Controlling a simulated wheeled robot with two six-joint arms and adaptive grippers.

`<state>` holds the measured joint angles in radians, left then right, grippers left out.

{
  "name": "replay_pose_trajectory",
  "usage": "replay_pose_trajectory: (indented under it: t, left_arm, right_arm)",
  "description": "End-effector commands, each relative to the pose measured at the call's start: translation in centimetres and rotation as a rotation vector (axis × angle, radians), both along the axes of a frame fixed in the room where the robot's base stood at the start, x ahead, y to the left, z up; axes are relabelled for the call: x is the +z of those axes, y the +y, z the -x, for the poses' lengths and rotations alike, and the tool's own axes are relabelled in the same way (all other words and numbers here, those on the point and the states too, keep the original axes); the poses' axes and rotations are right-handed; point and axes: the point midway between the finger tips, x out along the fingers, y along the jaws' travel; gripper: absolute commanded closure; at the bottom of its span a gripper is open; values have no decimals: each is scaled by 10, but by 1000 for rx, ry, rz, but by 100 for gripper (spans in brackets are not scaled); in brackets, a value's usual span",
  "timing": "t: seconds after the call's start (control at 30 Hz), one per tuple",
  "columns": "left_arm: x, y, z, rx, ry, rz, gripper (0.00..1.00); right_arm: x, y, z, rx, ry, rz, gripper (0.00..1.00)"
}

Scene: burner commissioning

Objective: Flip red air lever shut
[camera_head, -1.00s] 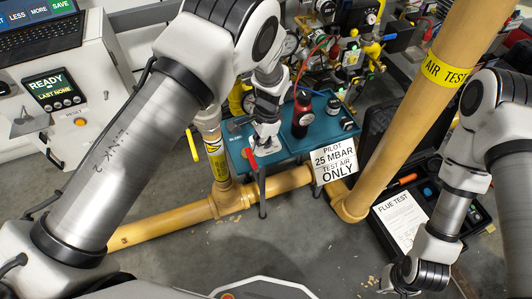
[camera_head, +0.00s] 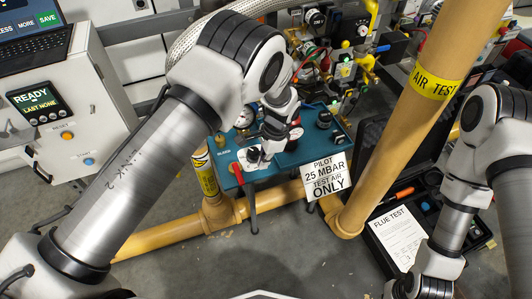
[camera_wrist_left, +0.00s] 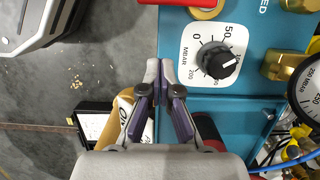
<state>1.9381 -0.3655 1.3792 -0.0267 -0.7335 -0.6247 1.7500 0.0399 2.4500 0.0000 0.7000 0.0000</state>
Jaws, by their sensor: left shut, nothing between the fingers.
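The red air lever (camera_head: 236,172) stands at the left front of the teal test box (camera_head: 285,172) in the head view. In the left wrist view, a small red piece, apparently the lever's end (camera_wrist_left: 175,2), shows at the top edge; the rest is cut off. My left gripper (camera_head: 256,160) is just right of the lever, over the teal box's front. In the left wrist view its fingertips (camera_wrist_left: 166,66) are together and empty, beside the white dial plate with a black knob (camera_wrist_left: 214,60). My right arm shows at lower right, but its fingers are out of the picture.
A white sign (camera_head: 326,177) hangs at the box's front right. Yellow pipes (camera_head: 160,240) run below, and a thick yellow pipe (camera_head: 395,130) rises at right. Brass fittings (camera_wrist_left: 278,65) and a gauge (camera_wrist_left: 308,88) stand near the knob.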

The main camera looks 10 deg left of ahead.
Motion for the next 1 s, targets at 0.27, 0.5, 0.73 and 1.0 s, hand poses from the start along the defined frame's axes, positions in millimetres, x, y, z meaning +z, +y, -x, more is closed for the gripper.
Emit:
replay_pose_trajectory:
  t: [0.27,0.5,0.73,1.0]
  left_arm:
    - [-27,27,18,3,1,-1,100]
    - [-27,39,26,0,0,0,100]
    - [-27,39,26,0,0,0,100]
    - [-27,51,26,-7,1,0,100]
  right_arm:
    - [-8,0,0,0,0,0,100]
    - [-9,0,0,0,0,0,100]
    - [-8,0,0,0,0,0,100]
    - [-8,0,0,0,0,0,100]
